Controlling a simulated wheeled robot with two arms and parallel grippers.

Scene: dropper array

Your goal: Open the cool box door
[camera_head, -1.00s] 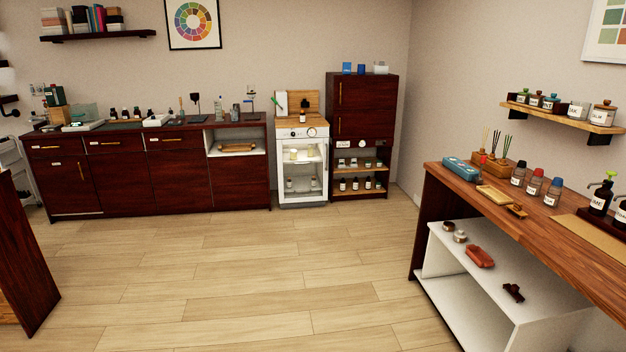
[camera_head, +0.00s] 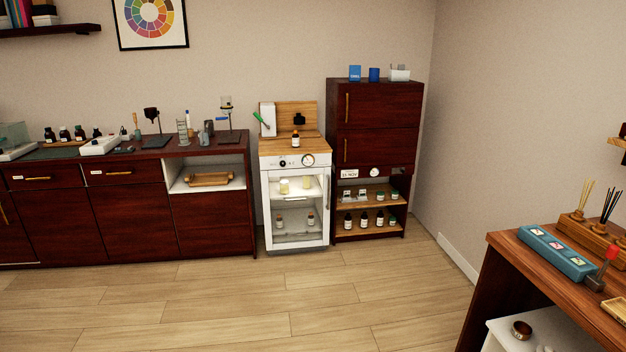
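The cool box (camera_head: 264,215) is a white cabinet with a glass-fronted door (camera_head: 297,242), standing against the back wall between the long dark cabinets and a tall dark cupboard. Its door looks shut. Pale jars show on its upper shelf and small bottles on its lower shelf. A control strip with a knob and a round dial runs above the door. A thin upright handle (camera_head: 326,193) seems to be at the door's right edge. A wooden top on the box carries a dark bottle. Neither of my grippers is in view.
The tall dark cupboard (camera_head: 375,110) with open bottle shelves stands just right of the box. The long dark cabinets (camera_head: 130,215) are to its left. A wooden workbench (camera_head: 505,243) is at the lower right. The floor (camera_head: 290,310) in front of the box is clear.

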